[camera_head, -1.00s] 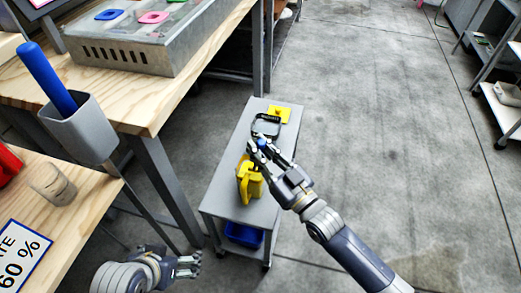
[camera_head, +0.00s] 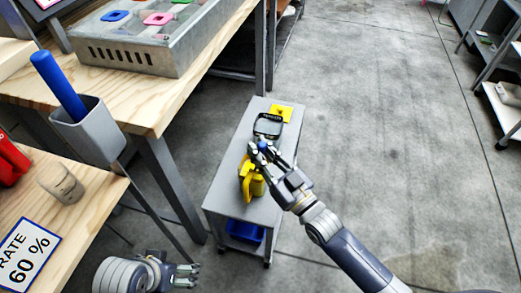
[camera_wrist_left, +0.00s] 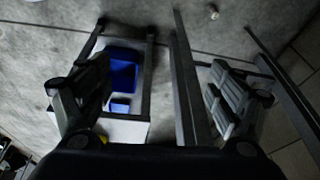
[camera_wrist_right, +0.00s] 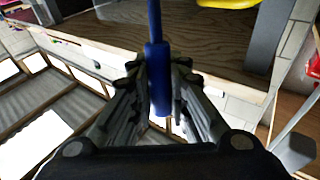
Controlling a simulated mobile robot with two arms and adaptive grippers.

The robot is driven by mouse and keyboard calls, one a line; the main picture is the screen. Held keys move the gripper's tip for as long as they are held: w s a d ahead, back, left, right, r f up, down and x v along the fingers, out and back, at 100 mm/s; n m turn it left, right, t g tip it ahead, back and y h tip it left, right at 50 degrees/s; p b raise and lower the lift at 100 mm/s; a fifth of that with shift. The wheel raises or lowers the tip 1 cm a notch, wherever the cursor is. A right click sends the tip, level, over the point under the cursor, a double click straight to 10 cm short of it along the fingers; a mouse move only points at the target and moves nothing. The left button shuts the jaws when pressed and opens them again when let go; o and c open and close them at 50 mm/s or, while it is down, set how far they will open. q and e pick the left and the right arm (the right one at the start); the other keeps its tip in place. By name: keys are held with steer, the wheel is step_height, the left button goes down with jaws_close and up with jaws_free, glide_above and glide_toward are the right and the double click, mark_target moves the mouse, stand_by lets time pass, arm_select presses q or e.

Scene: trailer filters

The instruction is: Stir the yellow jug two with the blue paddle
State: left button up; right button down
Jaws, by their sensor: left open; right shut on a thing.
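The yellow jug (camera_head: 248,185) stands on the near half of the grey cart's top. My right gripper (camera_head: 264,151) is above the jug and covers part of it in the head view. It is shut on the blue paddle, whose blue end (camera_head: 262,145) shows between the fingers. In the right wrist view the blue paddle (camera_wrist_right: 155,75) runs upward from between the fingers. Its far end is out of view, so I cannot tell whether it is inside the jug. My left gripper (camera_head: 190,276) is open and empty, low to the left of the cart.
The grey cart (camera_head: 228,204) also holds a black-framed item (camera_head: 268,126) and a yellow square (camera_head: 281,113). A blue bin (camera_head: 244,231) sits on its lower shelf. Wooden benches stand at left, with a grey holder (camera_head: 90,130) containing a blue stick (camera_head: 58,85).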

mark_target(261, 142)
steer(key=shift+r+p, duration=0.55)
steer(key=shift+r, duration=0.2)
steer(key=shift+r+p, duration=0.8)
steer(key=shift+r, duration=0.05)
steer(key=shift+r+p, duration=0.65)
arm_select(q)
steer(key=shift+f+g+p, duration=0.5)
steer(key=shift+f+p, duration=0.35)
steer(key=shift+f, duration=7)
arm_select(e)
steer(key=shift+r, duration=0.9)
steer(key=shift+r+p, duration=2.2)
steer(key=shift+r, duration=0.05)
arm_select(q)
steer(key=s+a+f+g+p, duration=0.1)
steer(key=s+a+f, duration=0.1)
steer(key=s+f, duration=1)
steer(key=shift+s+f, duration=0.2)
steer(key=shift+s, duration=0.8)
arm_select(e)
steer(key=shift+r, duration=0.5)
arm_select(q)
steer(key=shift+w, duration=0.15)
